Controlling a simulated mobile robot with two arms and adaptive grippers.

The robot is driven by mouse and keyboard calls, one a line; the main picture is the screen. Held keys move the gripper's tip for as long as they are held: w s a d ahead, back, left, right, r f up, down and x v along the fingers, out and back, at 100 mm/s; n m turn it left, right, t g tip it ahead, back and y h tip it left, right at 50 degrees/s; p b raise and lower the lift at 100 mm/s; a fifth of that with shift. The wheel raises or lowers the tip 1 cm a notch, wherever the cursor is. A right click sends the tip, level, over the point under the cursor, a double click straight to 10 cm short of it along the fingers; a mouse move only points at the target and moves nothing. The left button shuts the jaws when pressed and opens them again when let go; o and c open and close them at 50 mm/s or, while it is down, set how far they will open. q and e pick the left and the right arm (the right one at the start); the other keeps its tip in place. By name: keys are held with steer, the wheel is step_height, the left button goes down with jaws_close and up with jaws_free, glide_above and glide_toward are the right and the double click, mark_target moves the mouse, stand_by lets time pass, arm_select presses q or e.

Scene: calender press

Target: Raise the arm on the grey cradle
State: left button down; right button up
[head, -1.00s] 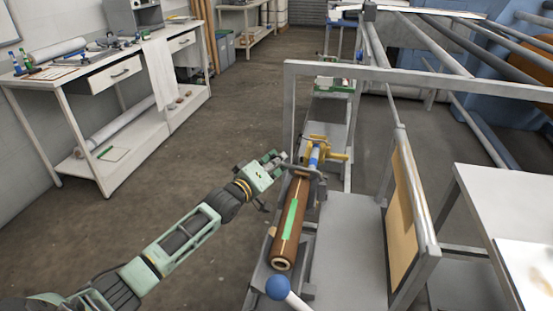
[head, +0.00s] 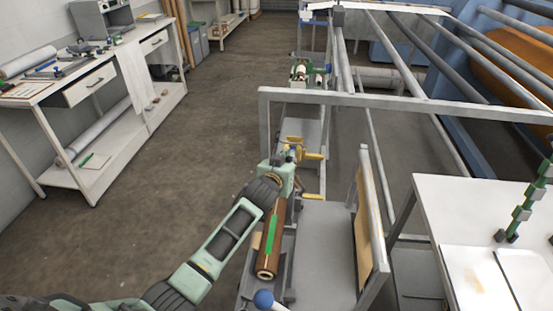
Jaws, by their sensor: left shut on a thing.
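The grey cradle (head: 289,285) stands at the lower middle. A brown roll (head: 266,262) with a green stripe lies in it. My left gripper (head: 291,158) is at the far end of the roll. It is shut on the cradle's arm, which it mostly hides, so the arm's exact angle is unclear. Yellow parts (head: 312,156) show just beyond the gripper.
A blue ball knob (head: 264,299) is at the bottom. A grey frame rail (head: 400,103) and an upright tan panel (head: 363,225) stand right of the cradle. The white table (head: 440,208) is at right. The workbench (head: 95,80) is at left, with open floor between.

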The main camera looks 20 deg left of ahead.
arm_select(q)
steer(key=w+d+m+g+y+b, duration=0.1)
steer(key=w+d+m+y+b, duration=0.1)
steer(key=d, duration=0.8)
steer(key=shift+w+f+m+y+b, duration=0.4)
steer(key=shift+m+y+b, duration=0.5)
steer(key=shift+m, duration=0.7)
steer(key=shift+s, duration=0.1)
steer(key=c, duration=1.8)
jaws_free()
steer(key=shift+f, duration=0.1)
steer(key=v, duration=0.7)
steer(key=shift+s+d, duration=0.1)
steer(key=shift+s, duration=0.15)
